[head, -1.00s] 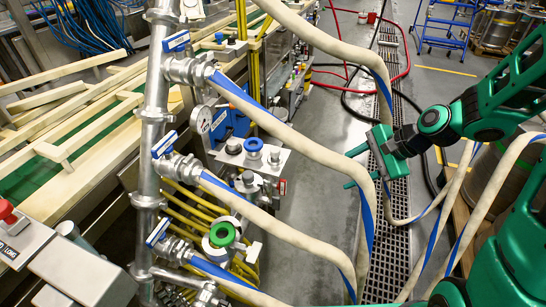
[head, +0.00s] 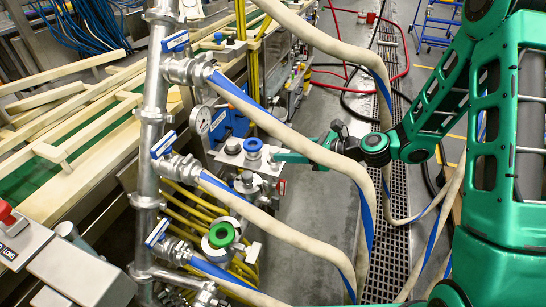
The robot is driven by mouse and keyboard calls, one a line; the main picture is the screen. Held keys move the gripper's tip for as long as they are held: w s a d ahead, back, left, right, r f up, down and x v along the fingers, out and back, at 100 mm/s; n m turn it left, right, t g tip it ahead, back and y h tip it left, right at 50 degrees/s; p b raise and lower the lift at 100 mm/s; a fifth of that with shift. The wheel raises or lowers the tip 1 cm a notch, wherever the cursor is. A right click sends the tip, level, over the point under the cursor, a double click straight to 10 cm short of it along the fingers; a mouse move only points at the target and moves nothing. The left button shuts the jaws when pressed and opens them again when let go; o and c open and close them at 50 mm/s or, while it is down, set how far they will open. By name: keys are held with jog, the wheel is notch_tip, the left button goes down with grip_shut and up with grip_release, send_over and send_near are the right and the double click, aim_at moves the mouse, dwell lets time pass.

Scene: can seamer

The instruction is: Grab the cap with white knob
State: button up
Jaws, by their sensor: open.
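A round cap with a blue rim and a pale centre (head: 253,147) sits upright on a small metal plate (head: 228,157), left of my gripper. Dark round knobs (head: 233,146) stand beside it. A green-rimmed round piece with a pale centre (head: 221,235) is lower down. Which of these is the cap with the white knob I cannot tell for certain. My gripper (head: 279,157) is open, with its fingertips just right of the blue-rimmed cap, apart from it as far as I can see. A beige hose partly hides the gripper body.
Beige hoses (head: 300,146) with blue stripes cross in front of my arm and gripper. A metal pipe with valves (head: 152,130) stands to the left. Yellow pipes (head: 190,213) run below the plate.

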aim_at(277, 149)
jog(key=shift+w+x, duration=0.25)
jog(key=shift+x, duration=2.55)
jog(key=shift+d, duration=0.15)
grip_shut()
